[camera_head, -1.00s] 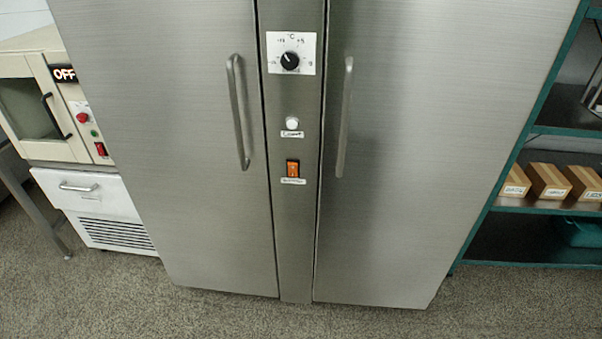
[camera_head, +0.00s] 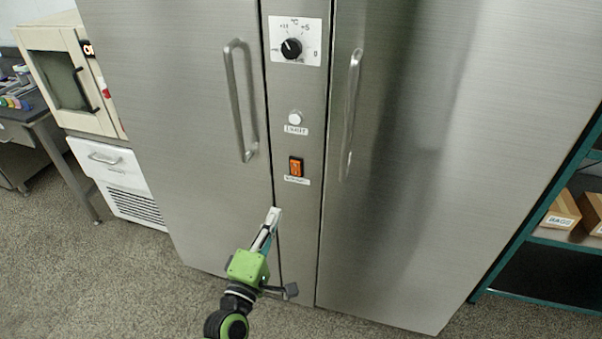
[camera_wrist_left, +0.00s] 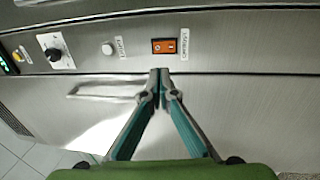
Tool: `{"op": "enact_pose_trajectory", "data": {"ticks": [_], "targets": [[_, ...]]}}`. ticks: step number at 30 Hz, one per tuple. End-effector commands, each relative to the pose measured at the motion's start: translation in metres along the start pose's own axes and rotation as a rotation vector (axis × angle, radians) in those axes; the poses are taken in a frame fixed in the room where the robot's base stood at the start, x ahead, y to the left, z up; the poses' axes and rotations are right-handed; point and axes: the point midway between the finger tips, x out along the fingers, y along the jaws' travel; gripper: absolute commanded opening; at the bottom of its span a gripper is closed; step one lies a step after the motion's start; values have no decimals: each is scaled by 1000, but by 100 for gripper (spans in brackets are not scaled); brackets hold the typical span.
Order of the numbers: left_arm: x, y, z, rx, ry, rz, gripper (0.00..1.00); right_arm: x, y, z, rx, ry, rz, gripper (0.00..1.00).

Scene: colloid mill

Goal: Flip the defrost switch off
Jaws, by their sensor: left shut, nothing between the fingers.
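The defrost switch is a small orange rocker (camera_head: 296,167) low on the steel strip between the two cabinet doors, with a label just under it. It also shows in the left wrist view (camera_wrist_left: 164,46), where its label reads DEFROST. My left gripper (camera_head: 274,215) is shut and empty, below and a little left of the switch in the head view. In the left wrist view its closed fingertips (camera_wrist_left: 159,72) are just below the switch in the picture, with a gap between. The right gripper is not in view.
Above the switch are a white round light button (camera_head: 295,117) and a temperature dial (camera_head: 291,48). Long handles stand out on the left door (camera_head: 238,100) and right door (camera_head: 351,110). A teal shelf (camera_head: 545,240) with boxes stands at right.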

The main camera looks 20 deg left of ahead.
Motion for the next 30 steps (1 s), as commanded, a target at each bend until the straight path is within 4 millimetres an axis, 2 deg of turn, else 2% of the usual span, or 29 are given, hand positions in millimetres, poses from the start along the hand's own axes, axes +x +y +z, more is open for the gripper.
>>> {"op": "enact_pose_trajectory", "data": {"ticks": [7,14,17,30], "targets": [[0,3,0,-6,1,6,0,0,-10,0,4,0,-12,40],[7,2,0,-5,2,6,0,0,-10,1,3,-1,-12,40],[20,3,0,-5,1,7,0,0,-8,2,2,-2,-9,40],[104,2,0,-5,2,7,0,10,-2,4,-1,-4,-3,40]]}}
